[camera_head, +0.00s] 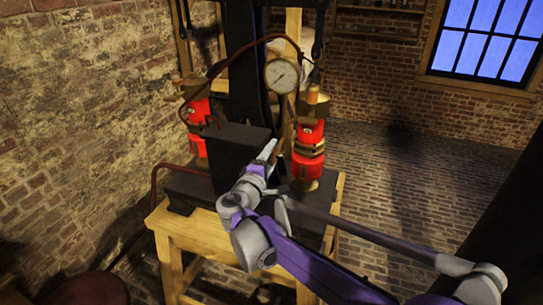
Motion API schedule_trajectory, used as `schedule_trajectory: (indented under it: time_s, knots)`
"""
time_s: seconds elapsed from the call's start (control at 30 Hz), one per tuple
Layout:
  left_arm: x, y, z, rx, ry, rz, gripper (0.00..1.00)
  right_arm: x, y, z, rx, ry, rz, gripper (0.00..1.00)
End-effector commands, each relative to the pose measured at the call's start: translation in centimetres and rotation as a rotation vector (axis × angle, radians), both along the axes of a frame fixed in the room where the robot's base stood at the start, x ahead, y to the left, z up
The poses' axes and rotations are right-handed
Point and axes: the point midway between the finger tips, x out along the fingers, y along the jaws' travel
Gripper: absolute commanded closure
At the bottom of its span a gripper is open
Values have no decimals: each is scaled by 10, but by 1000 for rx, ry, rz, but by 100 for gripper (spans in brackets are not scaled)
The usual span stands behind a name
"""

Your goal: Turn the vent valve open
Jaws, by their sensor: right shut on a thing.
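My right gripper (269,152) reaches in from the lower right, over the wooden stand, beside a dark upright block (235,150). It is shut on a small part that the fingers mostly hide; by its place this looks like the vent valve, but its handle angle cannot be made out. A red and brass jar (309,137) stands just right of the fingers, apart from them as far as I can tell. A second red and brass jar (198,113) stands to the left, partly behind the dark block. My left gripper is not in view.
A round pressure gauge (282,75) stands above the jars, with a thin curved pipe (232,57) running left from it. The wooden stand (205,229) carries the dark base. A brick wall is close on the left; the brick floor (415,180) at right is clear.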

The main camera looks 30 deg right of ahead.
Motion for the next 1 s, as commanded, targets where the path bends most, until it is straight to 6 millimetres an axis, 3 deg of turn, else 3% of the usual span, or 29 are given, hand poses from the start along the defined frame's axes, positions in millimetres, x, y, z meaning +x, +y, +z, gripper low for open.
schedule_trajectory:
  time_s: [0.27, 0.3, 0.37, 0.73, 1.0]
  knots:
    - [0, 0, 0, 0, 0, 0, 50, 0, 0, 0, -2, 2, 0, 91]
    - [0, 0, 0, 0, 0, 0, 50, 0, 0, 0, -2, 2, 0, 33]
    - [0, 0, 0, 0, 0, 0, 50, 0, 0, 0, -1, 2, 0, 22]
    - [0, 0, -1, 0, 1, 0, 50, -3, 4, 0, -1, 1, 1, 22]
    - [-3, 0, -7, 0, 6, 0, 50, -33, 40, -1, 0, 1, 6, 22]
